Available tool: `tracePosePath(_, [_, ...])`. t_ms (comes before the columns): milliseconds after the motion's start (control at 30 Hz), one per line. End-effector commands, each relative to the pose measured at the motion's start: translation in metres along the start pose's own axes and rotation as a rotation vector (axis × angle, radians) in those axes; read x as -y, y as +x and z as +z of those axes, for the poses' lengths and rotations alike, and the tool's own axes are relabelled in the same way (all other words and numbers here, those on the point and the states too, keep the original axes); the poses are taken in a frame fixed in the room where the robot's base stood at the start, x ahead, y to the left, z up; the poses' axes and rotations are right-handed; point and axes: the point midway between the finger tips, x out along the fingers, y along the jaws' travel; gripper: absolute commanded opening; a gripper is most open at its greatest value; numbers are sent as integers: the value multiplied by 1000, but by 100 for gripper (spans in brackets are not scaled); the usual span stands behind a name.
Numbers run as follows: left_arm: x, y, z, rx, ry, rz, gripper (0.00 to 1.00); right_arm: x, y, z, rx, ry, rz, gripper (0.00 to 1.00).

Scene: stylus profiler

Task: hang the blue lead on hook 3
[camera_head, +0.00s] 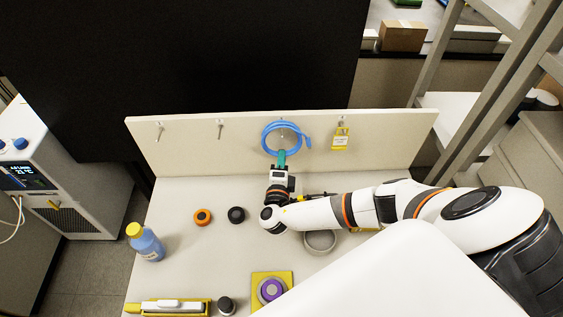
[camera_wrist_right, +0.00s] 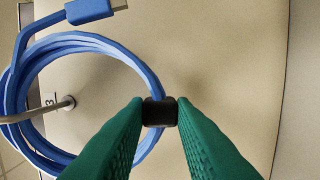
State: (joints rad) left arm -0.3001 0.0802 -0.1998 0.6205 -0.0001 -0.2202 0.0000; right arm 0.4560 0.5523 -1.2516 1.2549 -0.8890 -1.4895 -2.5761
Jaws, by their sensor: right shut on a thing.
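The blue lead (camera_head: 264,137) is a coil in front of the upright pale board, at the third hook from the left. My right gripper (camera_head: 281,156) is below the coil, its green fingers shut on the black band (camera_wrist_right: 160,112) of the coil. In the right wrist view the blue lead (camera_wrist_right: 100,43) shows its plug end at the top. Hook 3 (camera_wrist_right: 68,103), with a "3" beside it, appears inside the loop, and its rod crosses in front of the coil's left side. Whether the coil rests on the rod I cannot tell. My left gripper is not in view.
Two bare hooks (camera_head: 160,133) (camera_head: 220,129) are left on the board (camera_head: 390,140); a yellow tag (camera_head: 341,138) hangs at right.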

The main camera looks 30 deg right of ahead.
Motion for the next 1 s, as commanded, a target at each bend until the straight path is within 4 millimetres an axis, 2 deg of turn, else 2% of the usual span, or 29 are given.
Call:
tracePosePath(933, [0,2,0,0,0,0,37,9,0,0,0,0,1,0])
tracePosePath(967, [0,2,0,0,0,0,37,9,0,0,0,0,1,26])
tracePosePath(1000, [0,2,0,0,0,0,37,9,0,0,0,0,1,33])
